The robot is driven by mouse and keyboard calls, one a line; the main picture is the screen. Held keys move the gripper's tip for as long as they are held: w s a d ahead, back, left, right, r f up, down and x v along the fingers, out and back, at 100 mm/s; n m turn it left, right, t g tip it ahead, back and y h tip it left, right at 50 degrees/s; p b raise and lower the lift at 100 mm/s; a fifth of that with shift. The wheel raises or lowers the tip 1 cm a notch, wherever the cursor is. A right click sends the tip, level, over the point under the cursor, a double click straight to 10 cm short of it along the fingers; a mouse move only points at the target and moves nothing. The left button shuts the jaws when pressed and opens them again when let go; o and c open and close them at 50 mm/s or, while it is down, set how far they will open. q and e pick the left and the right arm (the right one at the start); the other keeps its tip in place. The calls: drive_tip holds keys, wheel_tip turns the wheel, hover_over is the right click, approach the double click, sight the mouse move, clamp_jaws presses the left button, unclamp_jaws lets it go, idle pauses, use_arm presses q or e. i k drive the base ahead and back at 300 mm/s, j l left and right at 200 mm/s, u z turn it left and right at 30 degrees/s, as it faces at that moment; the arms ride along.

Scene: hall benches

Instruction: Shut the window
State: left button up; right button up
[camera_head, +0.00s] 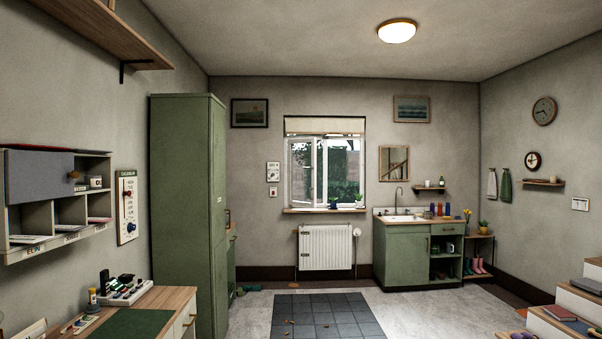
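The window (341,168) is in the far wall, near the middle of the head view, with a white frame and a pale blind (325,125) across its top. Greenery shows through it. Two white upright bars stand close together left of its middle; from this distance I cannot tell how far any sash stands open. A sill (325,210) runs below, with a small potted plant (359,200) at its right end and a small dark object near its middle. No handle can be made out. Neither of my grippers is in view.
A white radiator (325,248) hangs below the window. A blue-grey tiled mat (330,316) lies on the open floor before it. A tall green cabinet (187,205) stands left, a green sink unit (410,255) right. A desk (150,318) and pale steps (570,310) flank the foreground.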

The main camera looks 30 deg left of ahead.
sight(314, 140)
drive_tip(key=i+j+u, duration=0.3)
drive_tip(key=i+j, duration=0.15)
drive_tip(key=i+j+u, duration=0.3)
drive_tip(key=i, duration=0.35)
drive_tip(key=i+j+u, duration=0.25)
drive_tip(key=i, duration=0.35)
drive_tip(key=i+u, duration=0.3)
drive_tip(key=i, duration=3.7)
drive_tip(key=i+j+z, duration=0.1)
drive_tip(key=i, duration=1.6)
